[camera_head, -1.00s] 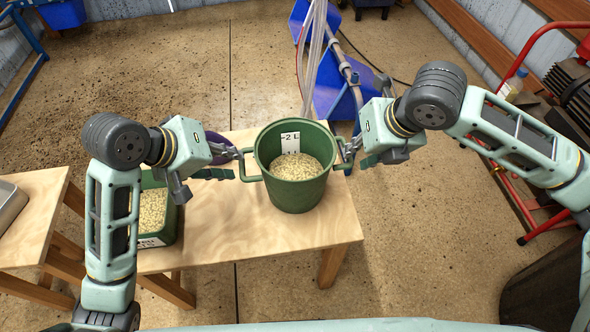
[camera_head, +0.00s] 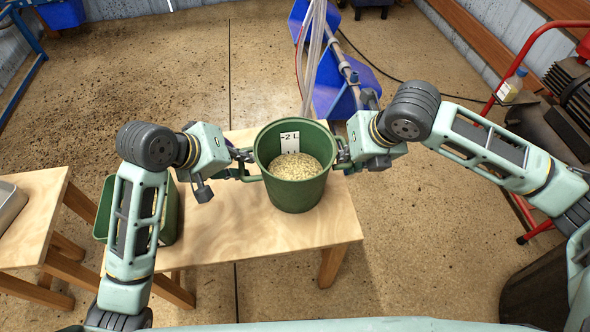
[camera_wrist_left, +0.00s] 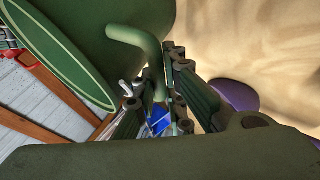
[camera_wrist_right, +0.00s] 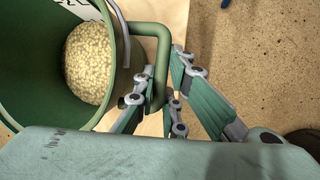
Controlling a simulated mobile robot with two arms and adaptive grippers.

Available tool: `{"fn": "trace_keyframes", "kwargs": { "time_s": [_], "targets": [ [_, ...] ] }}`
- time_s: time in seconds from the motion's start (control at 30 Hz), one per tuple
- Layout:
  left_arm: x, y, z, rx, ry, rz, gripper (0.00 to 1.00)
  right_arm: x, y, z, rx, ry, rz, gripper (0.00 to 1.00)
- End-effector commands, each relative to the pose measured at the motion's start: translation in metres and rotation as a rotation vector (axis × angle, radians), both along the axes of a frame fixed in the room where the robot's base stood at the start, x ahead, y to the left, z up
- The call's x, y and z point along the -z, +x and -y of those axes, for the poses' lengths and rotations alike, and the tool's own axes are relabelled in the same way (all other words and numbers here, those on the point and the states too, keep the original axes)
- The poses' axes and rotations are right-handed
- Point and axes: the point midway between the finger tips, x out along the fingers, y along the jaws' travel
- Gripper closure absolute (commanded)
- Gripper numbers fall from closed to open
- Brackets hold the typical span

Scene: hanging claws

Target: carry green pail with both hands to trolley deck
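The green pail (camera_head: 292,198), holding pale grain or pellets and a "2 L" label, stands upright on the wooden table. It has a loop handle on each side. My left gripper (camera_head: 246,162) is at the pail's left handle. In the left wrist view its fingers (camera_wrist_left: 152,82) stand apart on both sides of the handle (camera_wrist_left: 150,50). My right gripper (camera_head: 342,157) is at the right handle. In the right wrist view its fingers (camera_wrist_right: 162,72) straddle the handle (camera_wrist_right: 161,50) with narrow gaps. Contact is unclear. I cannot identify the trolley deck with certainty.
The wooden table (camera_head: 225,225) has bare surface in front of the pail. A green bin (camera_head: 105,210) is at its left, partly behind my arm. A purple object (camera_wrist_left: 236,96) lies near the left gripper.

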Motion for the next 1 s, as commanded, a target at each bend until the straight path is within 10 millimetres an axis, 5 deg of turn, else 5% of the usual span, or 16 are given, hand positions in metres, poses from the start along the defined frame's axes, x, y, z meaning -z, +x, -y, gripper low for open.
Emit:
{"fn": "trace_keyframes", "kwargs": {
  "time_s": [1.0],
  "targets": [
    [-0.014,0.000,0.001,0.004,0.000,0.004,1.00,-0.014,0.001,-0.001,-0.005,0.001,0.005,1.00]
  ]
}}
